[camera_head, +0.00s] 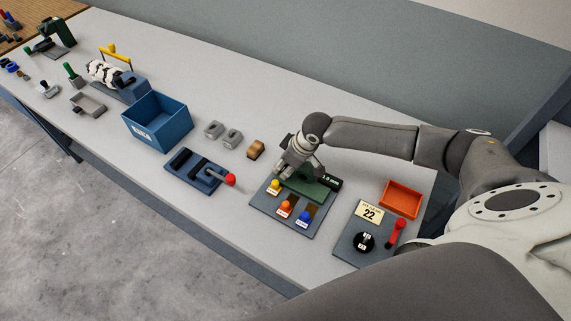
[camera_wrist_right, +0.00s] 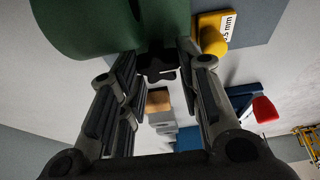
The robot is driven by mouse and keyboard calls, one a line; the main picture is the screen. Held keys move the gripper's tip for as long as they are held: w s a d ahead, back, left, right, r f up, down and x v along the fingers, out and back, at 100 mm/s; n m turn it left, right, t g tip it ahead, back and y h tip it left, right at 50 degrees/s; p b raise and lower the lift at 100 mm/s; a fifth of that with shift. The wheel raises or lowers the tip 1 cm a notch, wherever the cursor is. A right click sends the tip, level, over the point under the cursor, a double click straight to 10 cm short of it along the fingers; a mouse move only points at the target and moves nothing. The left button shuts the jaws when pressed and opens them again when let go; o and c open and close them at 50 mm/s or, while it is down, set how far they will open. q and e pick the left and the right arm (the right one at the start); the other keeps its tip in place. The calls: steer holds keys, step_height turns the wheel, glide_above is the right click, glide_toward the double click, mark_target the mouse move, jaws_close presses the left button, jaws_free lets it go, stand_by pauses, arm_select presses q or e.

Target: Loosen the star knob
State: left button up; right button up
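The black star knob (camera_wrist_right: 156,66) shows in the right wrist view, just below a large green body (camera_wrist_right: 105,22). My right gripper (camera_wrist_right: 158,60) is open, with one finger on each side of the knob near the fingertips. A narrow gap seems to show on each side, but I cannot tell the contact exactly. In the head view my right gripper (camera_head: 298,162) is at the green device (camera_head: 304,186) and hides part of it. I cannot make out the knob clearly there. My left gripper is not in view.
The device's grey base plate (camera_head: 265,207) carries yellow, orange and blue knobs. A blue lever fixture (camera_head: 196,172) with a red-tipped handle, a tan block (camera_head: 256,149) and a blue crate (camera_head: 157,119) stand left. An orange tray (camera_head: 400,198) and a dial panel (camera_head: 352,243) stand right.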

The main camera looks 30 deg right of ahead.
steer(key=shift+n, duration=0.4)
steer(key=shift+w+n+y+b, duration=0.1)
steer(key=shift+n+y+b, duration=0.25)
steer(key=shift+n, duration=0.25)
steer(key=n+g+b, duration=0.1)
steer(key=n, duration=0.1)
steer(key=shift+f+n+y, duration=0.1)
steer(key=shift+n+y, duration=0.2)
steer(key=shift+y, duration=0.05)
steer(key=shift+w+n+g+y+b, duration=0.1)
steer(key=shift+n+g+y+b, duration=0.25)
steer(key=shift+n+b, duration=0.65)
steer(key=shift+n+g+b, duration=0.45)
steer(key=shift+n+b, duration=0.2)
steer(key=shift+n, duration=0.65)
steer(key=shift+r, duration=0.2)
steer(key=o, duration=0.7)
steer(key=shift+o, duration=0.2)
